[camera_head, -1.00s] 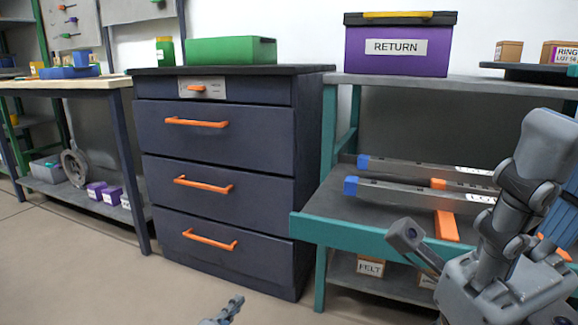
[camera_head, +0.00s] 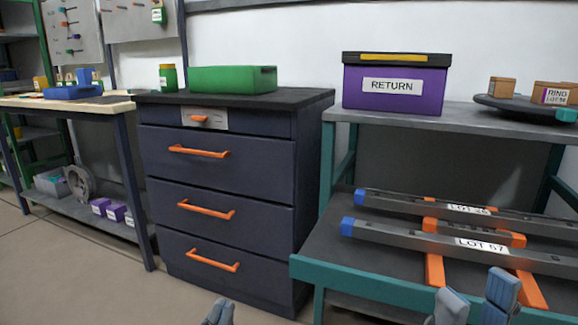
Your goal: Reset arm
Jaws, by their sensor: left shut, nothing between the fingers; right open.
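My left gripper (camera_head: 218,313) shows at the bottom edge, in front of the drawer cabinet. Its fingers are together with nothing between them, and the rest of that arm is out of frame. My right gripper (camera_head: 477,308) is at the bottom right, in front of the teal bench. Its two fingers stand apart and it is empty. The lower part of it is cut off by the frame edge.
A dark drawer cabinet (camera_head: 217,172) with orange handles stands in the middle, a green bin (camera_head: 232,79) on top. A purple RETURN box (camera_head: 394,85) sits on the grey shelf. Rails marked LOT (camera_head: 400,237) lie on orange supports on the teal bench (camera_head: 345,274).

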